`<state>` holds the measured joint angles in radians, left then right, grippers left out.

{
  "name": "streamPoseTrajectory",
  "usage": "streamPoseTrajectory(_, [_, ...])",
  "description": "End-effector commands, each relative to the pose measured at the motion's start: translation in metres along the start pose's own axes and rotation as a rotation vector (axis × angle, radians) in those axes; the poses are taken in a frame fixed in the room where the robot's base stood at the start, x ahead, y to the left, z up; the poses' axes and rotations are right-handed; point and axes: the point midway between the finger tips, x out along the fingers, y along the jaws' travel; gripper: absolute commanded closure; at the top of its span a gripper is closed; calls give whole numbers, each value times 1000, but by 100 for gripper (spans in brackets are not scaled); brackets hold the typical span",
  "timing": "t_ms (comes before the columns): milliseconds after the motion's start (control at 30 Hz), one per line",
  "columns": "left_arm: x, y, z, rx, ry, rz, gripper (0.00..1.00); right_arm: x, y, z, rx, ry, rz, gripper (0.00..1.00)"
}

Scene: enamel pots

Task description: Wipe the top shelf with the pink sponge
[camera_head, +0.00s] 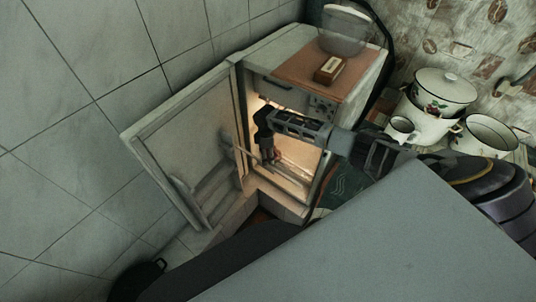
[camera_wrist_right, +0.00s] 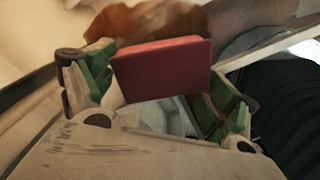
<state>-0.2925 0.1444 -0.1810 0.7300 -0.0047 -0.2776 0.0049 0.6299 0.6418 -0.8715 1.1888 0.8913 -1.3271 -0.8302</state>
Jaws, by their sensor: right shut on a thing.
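The pink sponge (camera_wrist_right: 160,68), a reddish-pink block, is held between the green-padded fingers of my right gripper (camera_wrist_right: 158,88) in the wrist view. In the head view my right arm reaches from the right into the open fridge (camera_head: 252,150), and my right gripper (camera_head: 270,150) is inside the lit compartment. The sponge is too small and shaded to make out clearly there. A shelf (camera_head: 294,168) shows faintly below the gripper; I cannot tell whether the sponge touches it. My left gripper is not in view.
The fridge door (camera_head: 180,125) stands open to the left. A small box (camera_head: 329,70) and a clear bowl (camera_head: 344,30) sit on the fridge top. Enamel pots (camera_head: 446,90) stand to the right. An orange-brown thing (camera_wrist_right: 140,20) lies beyond the sponge.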

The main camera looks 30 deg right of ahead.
Motion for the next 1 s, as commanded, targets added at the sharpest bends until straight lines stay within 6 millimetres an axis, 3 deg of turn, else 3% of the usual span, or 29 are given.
streamPoseTrajectory(33, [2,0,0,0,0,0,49,10,-14,-6,-8,1,-32,51])
streamPoseTrajectory(433, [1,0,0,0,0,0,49,9,-13,-6,-6,0,-32,51])
streamPoseTrajectory(1000, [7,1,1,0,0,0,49,8,11,20,-1,-6,-24,51])
